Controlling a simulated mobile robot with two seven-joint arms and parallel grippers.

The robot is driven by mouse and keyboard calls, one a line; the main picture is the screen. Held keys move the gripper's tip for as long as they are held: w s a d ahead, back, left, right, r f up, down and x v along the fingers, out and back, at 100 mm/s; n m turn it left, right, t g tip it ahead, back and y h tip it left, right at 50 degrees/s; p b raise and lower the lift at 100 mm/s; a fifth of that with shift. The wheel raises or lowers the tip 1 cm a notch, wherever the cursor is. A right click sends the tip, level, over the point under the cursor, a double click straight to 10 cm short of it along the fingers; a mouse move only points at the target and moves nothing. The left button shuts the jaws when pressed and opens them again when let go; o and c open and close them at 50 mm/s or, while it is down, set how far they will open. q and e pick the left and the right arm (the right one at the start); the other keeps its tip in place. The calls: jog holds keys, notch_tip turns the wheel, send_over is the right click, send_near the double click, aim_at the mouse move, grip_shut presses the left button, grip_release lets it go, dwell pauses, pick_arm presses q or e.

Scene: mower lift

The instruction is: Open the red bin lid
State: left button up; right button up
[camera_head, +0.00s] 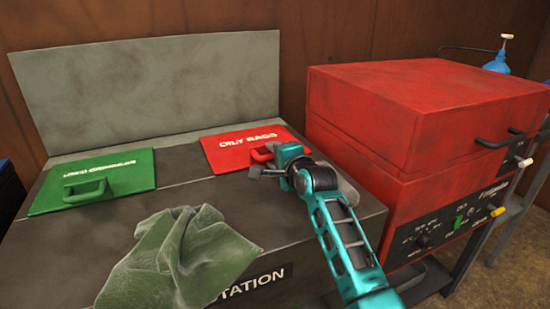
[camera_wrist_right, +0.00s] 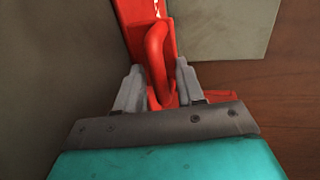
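The red bin lid (camera_head: 232,145), marked "OILY RAGS", lies flat and closed on the right part of the dark station top. Its red handle (camera_head: 264,153) is partly covered by my right gripper (camera_head: 263,170). In the right wrist view, the red handle (camera_wrist_right: 157,55) stands between the two grey fingers of my right gripper (camera_wrist_right: 159,85). The fingers are apart, with a visible gap on each side of the handle. Whether a finger touches it lower down is hidden. My left gripper is not in view.
A green lid (camera_head: 125,178) with a green handle lies closed on the left. A crumpled green cloth (camera_head: 180,262) lies near the front. A grey back panel (camera_head: 150,85) stands behind the lids. A large red machine (camera_head: 425,105) stands close on the right.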

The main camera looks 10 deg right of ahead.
jog(key=shift+c, duration=0.5)
grip_shut()
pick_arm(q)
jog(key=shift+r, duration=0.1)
